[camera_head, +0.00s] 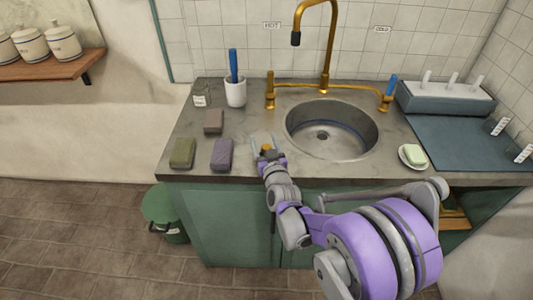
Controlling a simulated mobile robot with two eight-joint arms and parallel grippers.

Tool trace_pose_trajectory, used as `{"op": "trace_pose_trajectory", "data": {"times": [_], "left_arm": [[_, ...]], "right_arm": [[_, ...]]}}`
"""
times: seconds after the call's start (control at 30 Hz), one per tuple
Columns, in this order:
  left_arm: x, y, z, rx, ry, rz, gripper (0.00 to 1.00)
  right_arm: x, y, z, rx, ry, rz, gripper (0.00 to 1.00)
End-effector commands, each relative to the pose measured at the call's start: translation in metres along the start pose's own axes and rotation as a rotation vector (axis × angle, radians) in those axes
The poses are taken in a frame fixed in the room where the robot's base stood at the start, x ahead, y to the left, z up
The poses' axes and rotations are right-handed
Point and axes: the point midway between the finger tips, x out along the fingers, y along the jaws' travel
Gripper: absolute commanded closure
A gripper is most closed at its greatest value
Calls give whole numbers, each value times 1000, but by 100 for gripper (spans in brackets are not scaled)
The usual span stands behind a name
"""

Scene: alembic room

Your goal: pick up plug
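My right gripper (266,145) reaches over the counter just left of the sink, pointing away from me. A small orange-gold thing (267,148) shows at its end; it may be the plug, but it is too small to be sure. Whether the fingers are apart or closed on it is not clear. The round metal sink (331,146) has a dark drain at its bottom, and no plug can be made out there. My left gripper is out of view.
Three blocks, brown (213,121), olive (182,153) and purple (222,154), lie left of my gripper. A white cup (235,94) holds a blue-handled item. A gold faucet (327,45) stands behind the sink. A soap dish (402,154) sits to the right.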

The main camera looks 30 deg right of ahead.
Motion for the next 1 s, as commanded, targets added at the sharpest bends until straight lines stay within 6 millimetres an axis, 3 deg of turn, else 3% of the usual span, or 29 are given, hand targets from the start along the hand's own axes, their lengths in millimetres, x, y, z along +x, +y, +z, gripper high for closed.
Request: {"op": "trace_pose_trajectory", "data": {"times": [0.03,0.37,0.77,1.0], "left_arm": [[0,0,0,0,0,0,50],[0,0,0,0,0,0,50],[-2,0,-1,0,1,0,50],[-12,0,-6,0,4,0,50]], "right_arm": [[0,0,0,0,0,0,41],[0,0,0,0,0,0,100],[-1,0,-6,0,1,0,100],[-1,0,-50,-1,2,0,100]]}}
